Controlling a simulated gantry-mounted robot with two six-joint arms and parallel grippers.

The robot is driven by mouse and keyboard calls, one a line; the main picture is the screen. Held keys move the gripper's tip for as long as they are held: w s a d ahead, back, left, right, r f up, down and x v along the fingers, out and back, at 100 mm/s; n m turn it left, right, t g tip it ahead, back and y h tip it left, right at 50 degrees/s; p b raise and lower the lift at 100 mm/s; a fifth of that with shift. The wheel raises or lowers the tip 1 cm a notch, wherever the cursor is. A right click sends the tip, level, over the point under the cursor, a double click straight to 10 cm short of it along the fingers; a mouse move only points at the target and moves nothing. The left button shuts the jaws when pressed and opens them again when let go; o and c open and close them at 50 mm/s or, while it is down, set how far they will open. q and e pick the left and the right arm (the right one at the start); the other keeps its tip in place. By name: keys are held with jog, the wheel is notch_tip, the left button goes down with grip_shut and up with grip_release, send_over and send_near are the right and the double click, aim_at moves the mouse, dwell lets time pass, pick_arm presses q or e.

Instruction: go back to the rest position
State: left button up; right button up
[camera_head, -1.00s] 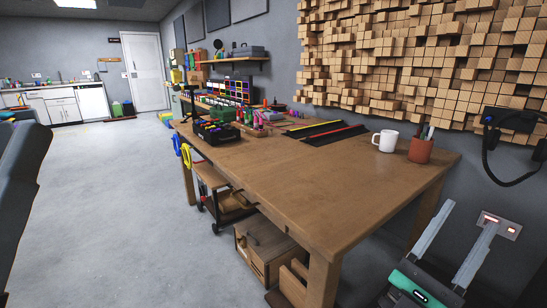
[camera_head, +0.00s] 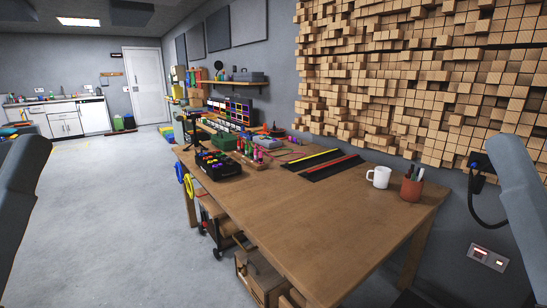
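No car door is in view. A dark grey link of my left arm (camera_head: 20,195) stands at the left edge. A similar link of my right arm (camera_head: 525,190) stands at the right edge. Both grippers are outside the picture, so I cannot see their fingers or anything in them. The links are apart from the wooden workbench (camera_head: 290,215) between them.
The bench holds a white mug (camera_head: 379,177), a red-brown pen cup (camera_head: 411,188), a black tool tray (camera_head: 217,165) and dark strips (camera_head: 328,166). A wooden block panel (camera_head: 420,75) covers the wall. Grey floor (camera_head: 110,220) at left is clear.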

notch_tip(320, 180, up, 28)
jog(key=p, duration=2.4)
jog(key=shift+f+y, duration=0.15)
jog(key=shift+y, duration=0.15)
